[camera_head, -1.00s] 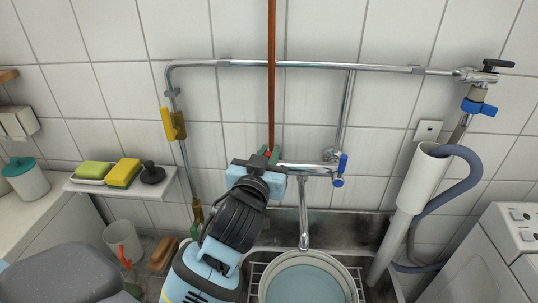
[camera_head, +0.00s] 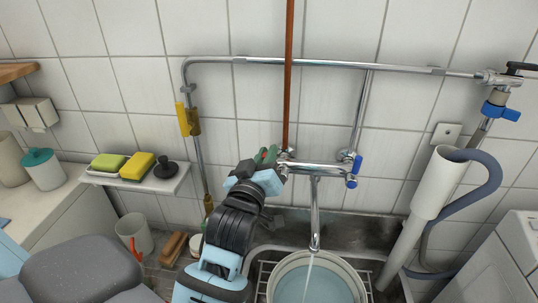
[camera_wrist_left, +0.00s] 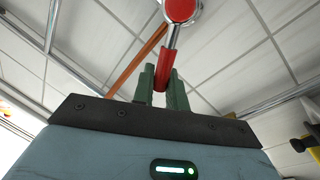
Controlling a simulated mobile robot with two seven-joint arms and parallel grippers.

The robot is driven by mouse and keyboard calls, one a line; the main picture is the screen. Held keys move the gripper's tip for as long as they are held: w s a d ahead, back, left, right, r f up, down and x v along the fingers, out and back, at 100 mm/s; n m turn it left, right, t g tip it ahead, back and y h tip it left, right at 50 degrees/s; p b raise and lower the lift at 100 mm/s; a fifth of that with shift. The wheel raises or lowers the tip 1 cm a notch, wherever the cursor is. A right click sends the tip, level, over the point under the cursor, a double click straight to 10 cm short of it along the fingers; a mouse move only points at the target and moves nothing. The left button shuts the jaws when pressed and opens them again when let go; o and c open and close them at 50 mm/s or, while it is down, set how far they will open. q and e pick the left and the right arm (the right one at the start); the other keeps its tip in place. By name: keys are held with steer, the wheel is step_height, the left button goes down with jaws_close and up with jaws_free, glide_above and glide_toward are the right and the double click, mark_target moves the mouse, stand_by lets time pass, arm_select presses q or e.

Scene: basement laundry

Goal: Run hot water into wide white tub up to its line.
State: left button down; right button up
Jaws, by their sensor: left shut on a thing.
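The wide white tub (camera_head: 275,285) stands in the sink below the tap's chrome spout (camera_head: 315,215). A thin pale stream of water (camera_head: 307,275) runs from the spout into it. Its inside looks pale blue; I cannot make out the line or the level. My left gripper (camera_head: 268,158) is at the left end of the mixer tap (camera_head: 310,168). Its green fingers are shut on the red lever handle (camera_wrist_left: 163,70), whose round red cap (camera_wrist_left: 180,9) shows in the left wrist view. The blue lever (camera_head: 355,166) is at the tap's right end. My right gripper is out of view.
A grey hose (camera_head: 482,200) enters a white standpipe (camera_head: 429,183) right of the sink, near a white machine (camera_head: 500,250). A shelf (camera_head: 140,183) with sponges is on the left. A copper pipe (camera_head: 288,70) rises behind my gripper.

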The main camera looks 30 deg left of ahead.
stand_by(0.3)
arm_select(q)
steer(key=c, duration=1.5)
jaws_free()
